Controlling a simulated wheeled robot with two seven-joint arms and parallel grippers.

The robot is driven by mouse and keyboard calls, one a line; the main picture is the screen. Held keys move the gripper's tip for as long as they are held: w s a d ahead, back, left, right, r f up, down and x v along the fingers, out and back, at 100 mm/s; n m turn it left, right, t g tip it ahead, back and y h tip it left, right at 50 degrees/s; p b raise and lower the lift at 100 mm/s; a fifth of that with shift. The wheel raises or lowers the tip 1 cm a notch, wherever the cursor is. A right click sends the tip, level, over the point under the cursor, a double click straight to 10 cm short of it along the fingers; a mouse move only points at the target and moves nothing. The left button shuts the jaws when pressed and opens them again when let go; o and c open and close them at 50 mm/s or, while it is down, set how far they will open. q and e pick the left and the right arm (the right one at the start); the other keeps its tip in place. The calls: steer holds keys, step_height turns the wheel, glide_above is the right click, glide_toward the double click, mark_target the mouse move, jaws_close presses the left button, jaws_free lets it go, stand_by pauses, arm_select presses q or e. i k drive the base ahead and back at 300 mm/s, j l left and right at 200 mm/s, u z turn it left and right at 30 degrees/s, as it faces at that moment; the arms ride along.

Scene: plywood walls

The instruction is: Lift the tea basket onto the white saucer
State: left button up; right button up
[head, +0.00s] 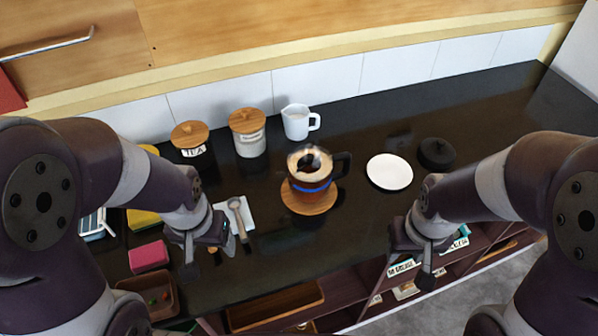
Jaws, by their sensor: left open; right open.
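The tea basket (305,161) appears to sit in the top of a glass teapot (312,188) with a blue band and a black handle, so its lower part is hidden. The teapot stands on a round wooden coaster (324,203) mid-counter. The white saucer (389,172) lies flat and empty to the right of the teapot. My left gripper (216,260) is open and empty at the counter's front, left of the teapot. My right gripper (427,262) is open and empty near the front edge, below the saucer. Both are apart from the teapot and saucer.
A black lid-like piece (436,152) lies right of the saucer. A white pitcher (297,122) and two wooden-lidded canisters (248,140) stand behind. A spoon (238,215) on a white cloth and a pink block (149,256) are at the left. The far right counter is clear.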

mark_target(309, 172)
steer(key=i+l, duration=0.1)
steer(key=l, duration=0.25)
steer(key=i+l+u, duration=0.15)
steer(key=l, duration=0.6)
steer(key=i+l+u, duration=0.1)
steer(key=l, duration=0.25)
steer(key=i, duration=0.05)
